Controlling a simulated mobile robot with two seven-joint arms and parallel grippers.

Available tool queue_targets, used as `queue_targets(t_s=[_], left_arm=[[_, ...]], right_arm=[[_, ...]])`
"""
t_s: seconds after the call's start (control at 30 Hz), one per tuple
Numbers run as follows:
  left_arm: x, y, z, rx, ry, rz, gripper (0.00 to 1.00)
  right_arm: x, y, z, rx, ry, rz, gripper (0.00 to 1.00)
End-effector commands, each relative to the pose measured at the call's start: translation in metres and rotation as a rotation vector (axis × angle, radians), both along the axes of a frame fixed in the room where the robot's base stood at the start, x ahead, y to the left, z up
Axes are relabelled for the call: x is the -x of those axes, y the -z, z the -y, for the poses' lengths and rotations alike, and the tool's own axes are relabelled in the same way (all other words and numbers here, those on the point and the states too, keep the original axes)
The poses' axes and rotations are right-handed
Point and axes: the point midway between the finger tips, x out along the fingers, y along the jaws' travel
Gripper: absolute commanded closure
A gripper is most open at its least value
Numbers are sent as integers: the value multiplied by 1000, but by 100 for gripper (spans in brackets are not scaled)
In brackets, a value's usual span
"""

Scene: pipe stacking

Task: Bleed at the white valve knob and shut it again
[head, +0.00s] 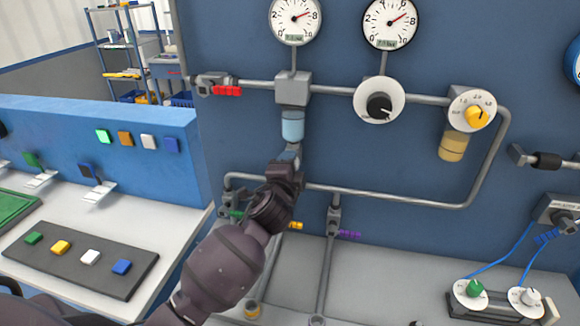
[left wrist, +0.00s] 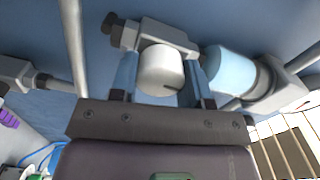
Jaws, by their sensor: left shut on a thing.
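The white valve knob (left wrist: 160,72) shows in the left wrist view. It sits on a grey fitting beside the light blue bowl (left wrist: 231,72). My left gripper (left wrist: 160,60) has one finger on each side of the knob and is shut on it. In the head view my left gripper (head: 290,152) is just below the light blue bowl (head: 293,124) that hangs under the pipe. There the gripper hides the knob. My right gripper is in neither view.
Two round gauges (head: 295,17) (head: 390,20) sit above the upper pipe. A white dial with a black knob (head: 365,100) and one with a yellow knob (head: 478,112) are to the right. A red lever (head: 228,91) is at the left. A lower pipe (head: 400,199) runs close to my arm.

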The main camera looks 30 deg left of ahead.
Motion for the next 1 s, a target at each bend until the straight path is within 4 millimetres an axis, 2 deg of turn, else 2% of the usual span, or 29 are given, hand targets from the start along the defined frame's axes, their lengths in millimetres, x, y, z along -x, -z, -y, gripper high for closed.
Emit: queue_targets(t_s=[0.23, 0.73, 0.77, 0.9, 1.0], left_arm=[[0, 1, 0, 69, 0, 15, 80], [0, 1, 0, 85, 1, 18, 80], [0, 1, 0, 85, 1, 18, 54], [0, 1, 0, 84, 1, 19, 32], [0, 1, 0, 83, 0, 19, 31]], right_arm=[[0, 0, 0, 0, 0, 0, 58], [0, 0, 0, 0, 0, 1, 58], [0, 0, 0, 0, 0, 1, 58], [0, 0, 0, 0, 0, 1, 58], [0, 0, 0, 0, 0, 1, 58]])
